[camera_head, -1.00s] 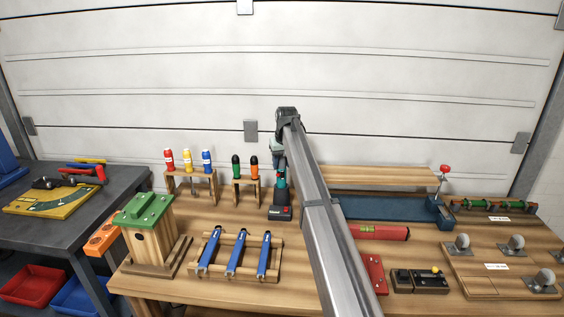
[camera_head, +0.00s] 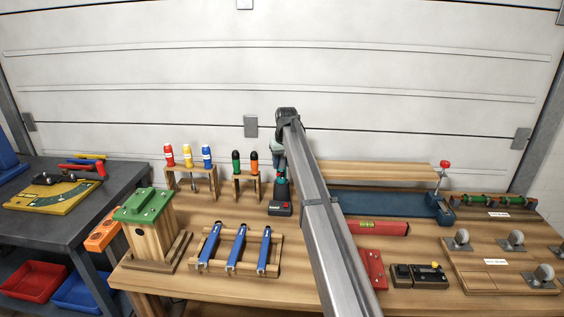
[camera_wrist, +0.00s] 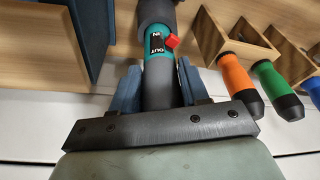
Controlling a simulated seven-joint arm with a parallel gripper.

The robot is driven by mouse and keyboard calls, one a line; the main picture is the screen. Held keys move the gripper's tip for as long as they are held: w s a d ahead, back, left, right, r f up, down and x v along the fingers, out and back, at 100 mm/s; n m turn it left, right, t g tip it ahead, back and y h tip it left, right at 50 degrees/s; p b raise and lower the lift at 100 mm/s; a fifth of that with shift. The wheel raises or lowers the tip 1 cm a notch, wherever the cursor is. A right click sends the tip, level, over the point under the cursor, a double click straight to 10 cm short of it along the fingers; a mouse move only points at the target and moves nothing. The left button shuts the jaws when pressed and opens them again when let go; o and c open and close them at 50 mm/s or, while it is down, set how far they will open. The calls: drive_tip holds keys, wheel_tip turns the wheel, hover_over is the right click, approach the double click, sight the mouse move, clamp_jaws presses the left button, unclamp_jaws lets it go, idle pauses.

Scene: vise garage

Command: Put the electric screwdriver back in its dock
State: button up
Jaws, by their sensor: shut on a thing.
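The electric screwdriver (camera_head: 281,187), dark with a teal section, stands roughly upright at the dock. Its teal collar (camera_wrist: 157,42) with the letters IN and OUT and a red switch shows in the wrist view. My gripper (camera_wrist: 158,90) is shut on the screwdriver's dark shaft, one blue pad on each side. The screwdriver's lower end is at the dock's top, but I cannot tell whether it is fully seated. My arm hides the area just right of it.
A small wooden rack (camera_head: 247,186) with green and orange-handled tools stands close left of the dock. Another rack (camera_head: 191,177) stands farther left. The blue vise (camera_head: 385,205) lies to the right, with a red level (camera_head: 378,228) in front. Blue clamps (camera_head: 236,249) lie in front left.

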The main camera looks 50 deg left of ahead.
drive_tip(key=shift+f, duration=0.55)
idle(0.7)
drive_tip(key=o, duration=1.5)
drive_tip(key=shift+r, duration=0.15)
drive_tip(key=shift+r, duration=3.35)
